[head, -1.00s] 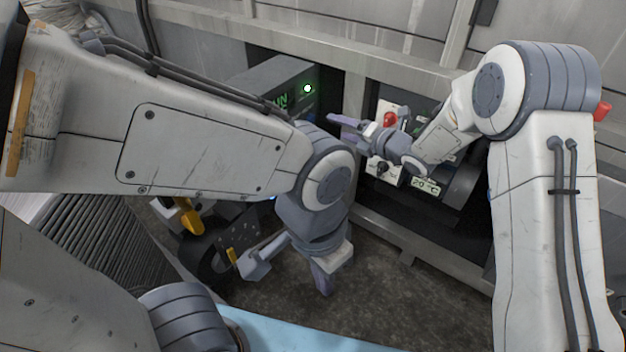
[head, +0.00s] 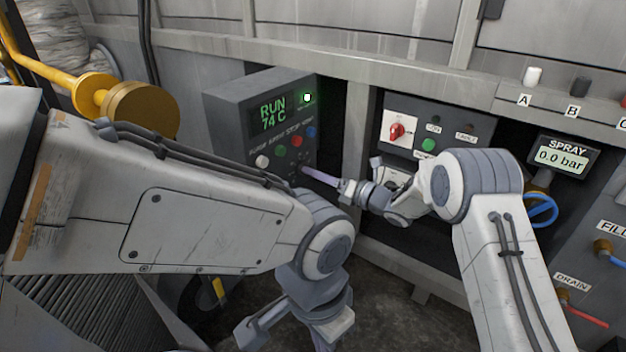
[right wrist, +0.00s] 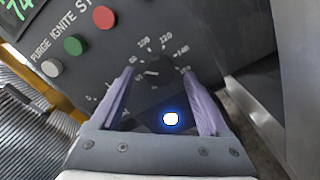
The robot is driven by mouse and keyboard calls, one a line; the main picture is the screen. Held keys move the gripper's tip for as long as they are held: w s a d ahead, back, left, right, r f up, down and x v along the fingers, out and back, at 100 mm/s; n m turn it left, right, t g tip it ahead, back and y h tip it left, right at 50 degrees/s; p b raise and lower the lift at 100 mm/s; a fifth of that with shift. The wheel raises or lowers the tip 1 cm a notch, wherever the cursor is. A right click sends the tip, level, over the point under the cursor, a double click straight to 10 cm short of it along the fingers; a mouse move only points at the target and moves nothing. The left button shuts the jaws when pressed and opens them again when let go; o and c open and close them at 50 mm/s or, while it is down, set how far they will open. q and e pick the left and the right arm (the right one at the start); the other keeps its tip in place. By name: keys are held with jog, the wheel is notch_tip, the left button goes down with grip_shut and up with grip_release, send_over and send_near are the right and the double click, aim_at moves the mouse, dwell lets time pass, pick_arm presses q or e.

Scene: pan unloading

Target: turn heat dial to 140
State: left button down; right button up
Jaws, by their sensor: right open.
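The heat dial (right wrist: 152,84) is a dark knob with a pale mark, on the grey control box. Its printed scale shows 100, 120 and 140 in the right wrist view; I cannot tell exactly where the mark points. My right gripper (head: 306,168) is open at the box's lower right front. In the right wrist view its two purple fingers (right wrist: 166,100) lie on either side of the dial; contact cannot be told. In the head view the fingers mostly hide the dial. My left gripper (head: 321,340) hangs low at the bottom edge, partly cut off, its jaw gap not clear.
The control box (head: 230,120) has a green display reading RUN 74 C and a row of coloured buttons (head: 280,152). A metal post (head: 361,130) stands just right of it. A panel with a red switch (head: 397,131) and a spray gauge (head: 562,157) are further right.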

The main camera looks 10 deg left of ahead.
jog(key=shift+x, duration=1.15)
grip_shut()
